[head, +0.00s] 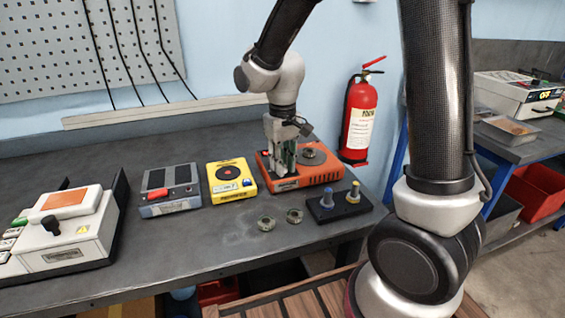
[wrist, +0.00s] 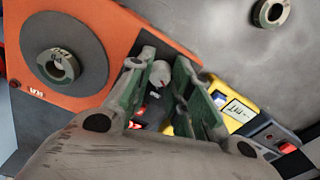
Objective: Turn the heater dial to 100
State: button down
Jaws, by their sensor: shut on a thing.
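The heater (head: 328,173) is an orange box on the bench, with a dark round plate on its right part. A small metal ring (wrist: 57,65) sits on that plate in the wrist view. My gripper (head: 284,166) points down over the left part of the heater. In the wrist view its green-padded fingers (wrist: 160,70) stand on either side of a pale grey knob, the heater dial (wrist: 160,75), and are shut on it. The fingers hide the dial in the head view. I cannot read any dial marking or number.
Left of the heater stand a yellow device (head: 230,178), a grey device (head: 170,190) and a white machine (head: 70,235). In front are two loose rings (head: 266,222) and a dark block with two knobbed posts (head: 338,208). A fire extinguisher (head: 358,120) hangs behind.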

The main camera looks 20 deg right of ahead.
jog(key=m, duration=0.4)
jog(key=shift+m, duration=1.9)
jog(key=shift+r, duration=0.1)
jog(key=c, duration=1.3)
grip_release()
jog(key=shift+o, duration=0.2)
notch_tip(320, 180, up, 12)
